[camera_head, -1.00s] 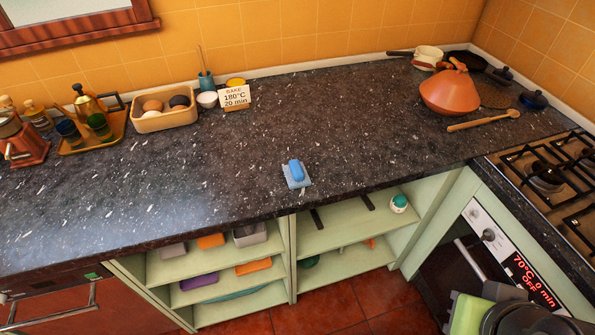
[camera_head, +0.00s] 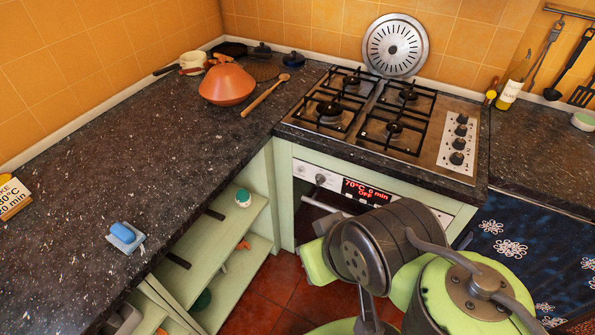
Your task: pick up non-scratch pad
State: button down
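A blue rounded block (camera_head: 122,232) lies on a flat, pale blue cloth-like piece (camera_head: 138,243) on the dark speckled counter, near its front edge at the lower left. The block looks like a cleaning pad, but no label can be read. A small round green-and-white item (camera_head: 584,120) sits on the right-hand counter; I cannot tell whether it is a pad. My grey and green arm links fill the lower right, well to the right of the blue block. My gripper's fingers do not show.
An orange tagine (camera_head: 227,85), a wooden spoon (camera_head: 265,95) and pans stand at the counter's back corner. A gas hob (camera_head: 385,120) sits over an oven. Open shelves (camera_head: 235,225) lie below the counter. The counter between block and tagine is clear.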

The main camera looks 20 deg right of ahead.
aim_at(125, 236)
jog(key=i+j+u, duration=0.1)
jog(key=u, duration=0.35)
jog(key=i+j+u, duration=0.15)
jog(key=j+u, duration=0.15)
jog(key=u, duration=0.15)
jog(key=i+j+u, duration=0.15)
jog(key=u, duration=0.3)
jog(key=i+j+u, duration=0.1)
jog(key=u, duration=0.35)
jog(key=i+u, duration=0.2)
jog(key=u, duration=0.3)
